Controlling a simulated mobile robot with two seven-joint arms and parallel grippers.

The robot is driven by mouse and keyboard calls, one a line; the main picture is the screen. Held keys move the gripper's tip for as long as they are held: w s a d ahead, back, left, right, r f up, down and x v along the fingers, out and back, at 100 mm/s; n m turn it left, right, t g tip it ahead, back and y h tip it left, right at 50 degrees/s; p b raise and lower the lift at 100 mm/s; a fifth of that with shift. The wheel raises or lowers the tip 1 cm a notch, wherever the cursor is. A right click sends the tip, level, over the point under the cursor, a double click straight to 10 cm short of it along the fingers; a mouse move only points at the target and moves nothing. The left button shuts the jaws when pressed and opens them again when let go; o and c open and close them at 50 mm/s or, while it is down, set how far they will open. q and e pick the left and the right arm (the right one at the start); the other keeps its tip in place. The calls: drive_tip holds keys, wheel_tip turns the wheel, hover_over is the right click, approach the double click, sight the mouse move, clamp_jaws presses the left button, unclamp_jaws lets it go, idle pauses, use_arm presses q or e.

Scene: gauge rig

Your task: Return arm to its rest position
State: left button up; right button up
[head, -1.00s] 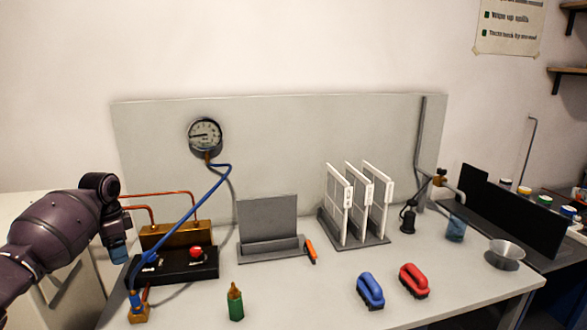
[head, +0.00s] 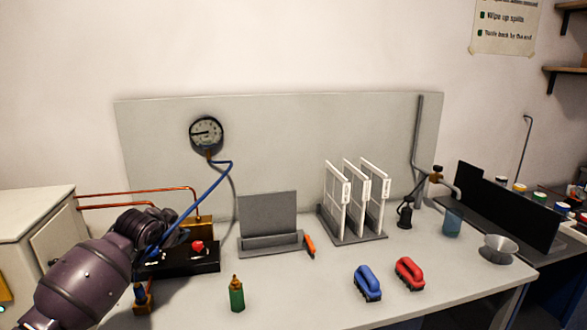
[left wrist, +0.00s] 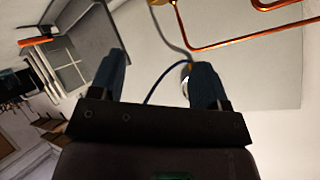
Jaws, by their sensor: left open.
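My left arm comes in from the left in the head view and reaches over the left end of the bench. My left gripper (head: 178,238) is beside the black box (head: 205,262) with the red knob (head: 197,247), partly hidden by my wrist. In the left wrist view its two dark blue fingers (left wrist: 158,72) are wide apart, with nothing clamped between them. The blue hose (head: 213,183) runs from the round gauge (head: 206,133) down behind my wrist; its lower end is hidden. The hose also shows between the fingers (left wrist: 160,78).
Copper pipes (head: 140,192) and a brass block (head: 203,232) lie close behind my wrist. The front middle of the bench is mostly clear.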

use_arm(q)
drive_tip(key=s+d+f+t, duration=0.1)
drive_tip(key=s+d+f, duration=0.1)
drive_tip(key=s, duration=0.3)
drive_tip(key=s+d+f+n+t+h, duration=0.1)
drive_tip(key=s+d+f, duration=0.1)
drive_tip(key=s+f, duration=0.3)
drive_tip(key=s+d+f+t+h, duration=0.1)
drive_tip(key=s+d+f, duration=0.1)
drive_tip(key=s+f, duration=0.2)
drive_tip(key=shift+s+d+f+n, duration=0.1)
drive_tip(key=shift+s+d+n, duration=0.1)
drive_tip(key=shift+s, duration=0.25)
drive_tip(key=shift+s+d+f+n, duration=0.1)
drive_tip(key=shift+s+d, duration=0.1)
drive_tip(key=shift+s, duration=0.25)
drive_tip(key=s+a+f+n+g+y, duration=0.1)
drive_tip(key=s+f, duration=0.4)
drive_tip(key=s, duration=0.5)
drive_tip(key=s+f+n+g+y, duration=0.1)
drive_tip(key=s+f+n, duration=0.1)
drive_tip(key=s+f, duration=0.4)
drive_tip(key=s+a+f+n+g, duration=0.1)
drive_tip(key=s+f, duration=0.5)
drive_tip(key=s, duration=0.9)
drive_tip(key=shift+a+n+g+y, duration=0.3)
drive_tip(key=shift+a+n+y, duration=0.05)
drive_tip(key=shift+n+y, duration=0.05)
